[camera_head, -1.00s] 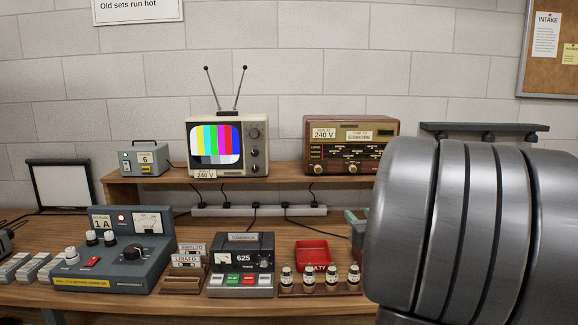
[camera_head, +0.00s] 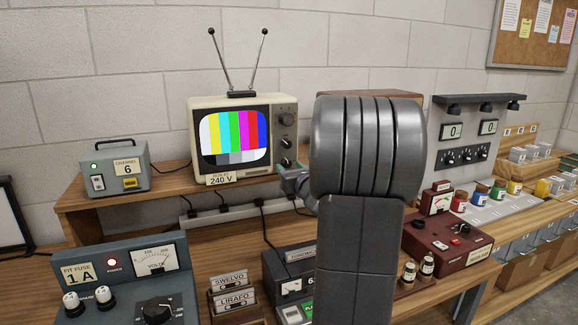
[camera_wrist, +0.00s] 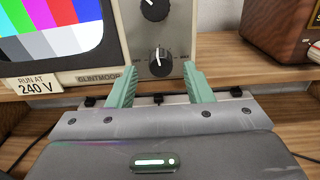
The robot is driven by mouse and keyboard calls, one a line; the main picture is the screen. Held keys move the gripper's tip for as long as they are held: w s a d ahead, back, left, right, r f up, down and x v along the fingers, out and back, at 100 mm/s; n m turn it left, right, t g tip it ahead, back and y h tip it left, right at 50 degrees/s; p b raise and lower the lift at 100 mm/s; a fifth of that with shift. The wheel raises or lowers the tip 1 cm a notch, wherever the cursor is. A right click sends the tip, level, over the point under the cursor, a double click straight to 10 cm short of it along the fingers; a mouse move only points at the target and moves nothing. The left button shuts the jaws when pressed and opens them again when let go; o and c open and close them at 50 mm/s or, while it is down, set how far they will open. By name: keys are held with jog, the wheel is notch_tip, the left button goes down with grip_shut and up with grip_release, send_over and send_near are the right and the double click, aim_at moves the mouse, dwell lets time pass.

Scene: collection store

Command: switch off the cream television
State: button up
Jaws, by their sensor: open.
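The cream television (camera_head: 232,140) stands on the wooden shelf with colour bars lit on its screen; it also shows close up in the wrist view (camera_wrist: 120,30). Its control panel at the right carries dark knobs. The lower knob (camera_wrist: 160,62) shows in the wrist view with an upper knob (camera_wrist: 154,9) above it. My gripper (camera_wrist: 156,78) is open, its two green fingers on either side of and just below the lower knob, with nothing between them. In the head view my gripper (camera_head: 297,182) is partly hidden by my arm, near the television's lower right corner.
A grey channel 6 box (camera_head: 118,170) stands left of the television. The brown radio (camera_wrist: 280,30) is to the right, mostly hidden by my arm in the head view. A power strip (camera_head: 225,212) with cables lies below the shelf. Cassettes (camera_head: 235,293) and a fuse unit (camera_head: 125,270) fill the bench.

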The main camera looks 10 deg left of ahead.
jog(key=shift+w+a, duration=0.3)
jog(key=shift+w, duration=0.3)
jog(key=shift+c, duration=0.5)
jog(key=c, duration=0.9)
